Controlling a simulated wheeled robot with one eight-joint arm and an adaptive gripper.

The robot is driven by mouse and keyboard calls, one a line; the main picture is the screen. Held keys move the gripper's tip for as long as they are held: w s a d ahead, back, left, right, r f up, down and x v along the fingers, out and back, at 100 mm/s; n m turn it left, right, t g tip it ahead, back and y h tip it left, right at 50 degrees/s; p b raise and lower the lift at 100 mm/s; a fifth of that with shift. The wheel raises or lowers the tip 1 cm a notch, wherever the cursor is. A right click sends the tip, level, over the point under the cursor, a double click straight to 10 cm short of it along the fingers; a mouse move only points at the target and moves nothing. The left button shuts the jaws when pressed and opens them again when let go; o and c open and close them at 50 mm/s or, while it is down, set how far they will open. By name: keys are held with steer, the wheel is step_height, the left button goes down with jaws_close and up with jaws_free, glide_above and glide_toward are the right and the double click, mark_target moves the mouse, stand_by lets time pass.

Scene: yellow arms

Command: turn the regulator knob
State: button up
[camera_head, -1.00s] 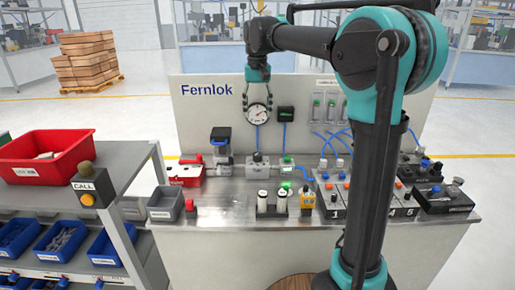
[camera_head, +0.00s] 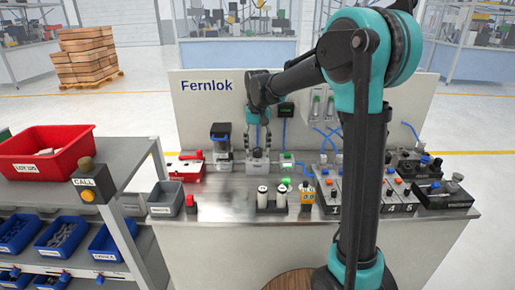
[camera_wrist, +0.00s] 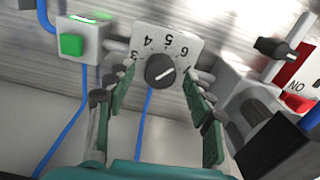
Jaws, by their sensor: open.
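The regulator knob (camera_wrist: 160,70) is a dark round knob with a light pointer line, set on a white dial plate (camera_wrist: 185,45) with printed numbers. In the wrist view it appears between my gripper's two green-padded fingers, with a gap on either side. My gripper (camera_head: 258,146) is open and points down over the grey regulator block (camera_head: 257,164) on the steel bench. I cannot tell from these views whether the fingertips are level with the knob. In the head view the knob is too small and covered to make out.
A box with a green button (camera_wrist: 71,45) stands close beside the dial in the wrist view. A red switch unit (camera_wrist: 300,72) and blue hoses are near. White cylinders (camera_head: 262,198) stand at the bench front. The upright Fernlok panel (camera_head: 190,110) stands behind.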

mark_target(258, 149)
steer(key=shift+f, duration=0.35)
steer(key=shift+c, duration=0.3)
steer(key=c, duration=1.1)
steer(key=shift+n, duration=0.4)
steer(key=o, duration=1.2)
steer(key=shift+c, duration=0.2)
step_height(258, 149, up, 12)
